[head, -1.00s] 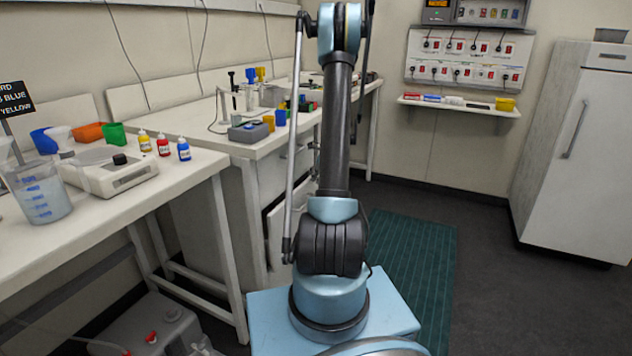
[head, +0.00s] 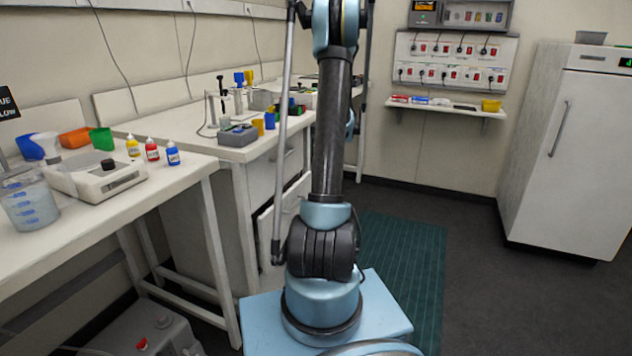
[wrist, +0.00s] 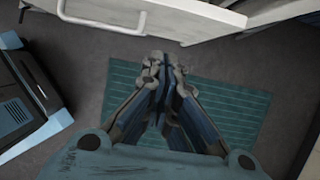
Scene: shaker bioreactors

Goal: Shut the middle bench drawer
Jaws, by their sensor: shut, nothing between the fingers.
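The middle bench drawer shows as a white front standing out from the bench cabinet (head: 198,232) in the head view, partly hidden behind my arm. In the wrist view, a white drawer front (wrist: 200,20) with a pale bar handle (wrist: 100,22) crosses the top edge; it looks pulled out. My gripper (wrist: 164,66) is shut and empty, its fingertips together a little below the drawer front in the picture. I cannot tell whether they touch it. My gripper is not visible in the head view.
A teal mat (head: 400,270) lies on the floor beside the bench. A white fridge (head: 565,150) stands at the right. The left table (head: 90,240) carries bottles, a beaker and a balance. A wall shelf (head: 450,108) is at the back. Floor between mat and fridge is clear.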

